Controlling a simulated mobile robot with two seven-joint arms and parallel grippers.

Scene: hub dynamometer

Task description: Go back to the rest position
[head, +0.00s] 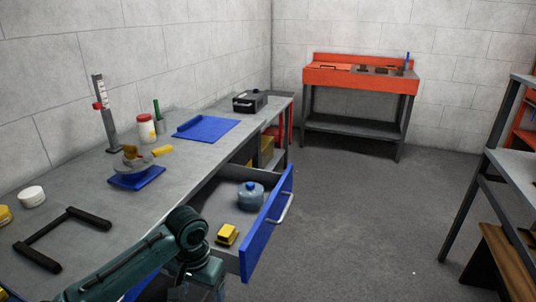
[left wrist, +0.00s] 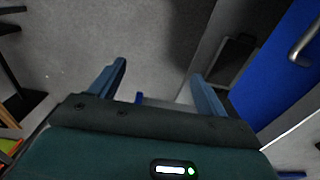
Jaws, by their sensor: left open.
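My left arm comes in from the lower left in the head view, with its wrist in front of the bench and beside the open drawer; its fingertips are not clear there. In the left wrist view my left gripper (left wrist: 160,72) is open, with its two blue fingers apart and nothing between them. Grey floor (left wrist: 150,40) shows beyond the fingers. The blue drawer front (left wrist: 275,75) with its metal handle is at the right of that view, apart from the fingers. My right gripper is not in view.
The drawer (head: 268,228) stands open with a blue-grey jug (head: 250,196) and a yellow item (head: 228,235) inside. The grey workbench (head: 85,195) carries several items. An orange bench (head: 360,80) stands at the back, a rack (head: 485,170) at right. Floor between is clear.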

